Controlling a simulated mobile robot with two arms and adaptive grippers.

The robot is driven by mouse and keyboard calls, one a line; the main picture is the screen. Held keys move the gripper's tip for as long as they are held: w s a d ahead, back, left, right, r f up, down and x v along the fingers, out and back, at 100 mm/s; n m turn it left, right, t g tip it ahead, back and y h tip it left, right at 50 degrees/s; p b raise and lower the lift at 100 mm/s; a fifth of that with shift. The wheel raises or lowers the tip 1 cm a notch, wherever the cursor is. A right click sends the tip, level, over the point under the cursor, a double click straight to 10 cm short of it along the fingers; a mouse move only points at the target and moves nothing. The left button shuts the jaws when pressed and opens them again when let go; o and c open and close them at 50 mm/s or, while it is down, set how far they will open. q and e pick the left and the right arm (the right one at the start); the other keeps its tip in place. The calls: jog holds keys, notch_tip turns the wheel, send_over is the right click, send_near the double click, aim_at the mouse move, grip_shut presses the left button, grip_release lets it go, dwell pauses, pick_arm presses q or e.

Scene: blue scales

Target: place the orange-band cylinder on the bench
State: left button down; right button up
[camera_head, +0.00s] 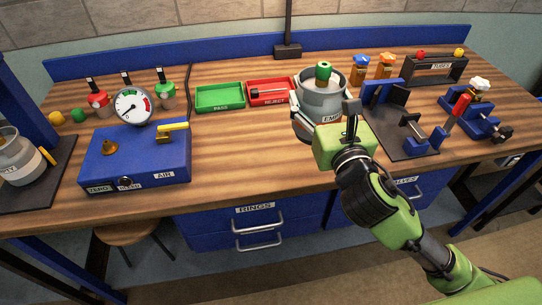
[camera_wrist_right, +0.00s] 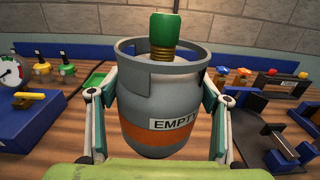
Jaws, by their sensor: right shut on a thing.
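The orange-band cylinder (camera_head: 322,84) is grey with a green-topped valve and an "EMPTY" label. It is upright over the middle-right of the bench (camera_head: 262,150). In the right wrist view the cylinder (camera_wrist_right: 160,88) fills the middle, and its orange band shows low on its body. My right gripper (camera_head: 322,112) is shut on it, with one finger on each side; the fingers also show in the right wrist view (camera_wrist_right: 155,110). Its base is mostly hidden, so I cannot tell whether it touches the bench. My left gripper is not in view.
A green tray (camera_head: 220,108) and a red tray (camera_head: 255,103) lie left of the cylinder. A dark plate with blue blocks (camera_head: 405,140) is close on its right. A blue box (camera_head: 135,165) and another grey cylinder (camera_head: 15,150) stand left. The front middle bench is clear.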

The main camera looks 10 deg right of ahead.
jog(key=shift+s+a+f, duration=0.25)
jog(key=shift+s+a, duration=0.25)
jog(key=shift+a, duration=0.1)
jog(key=w+d+f+b, duration=0.1)
jog(key=w+d+f, duration=0.1)
jog(key=w+f, duration=1.1)
jog(key=shift+w, duration=0.3)
jog(key=shift+f, duration=0.15)
jog(key=o, duration=1.7)
jog(key=shift+f, duration=0.1)
jog(key=shift+c, duration=0.2)
jog(key=shift+s, duration=0.1)
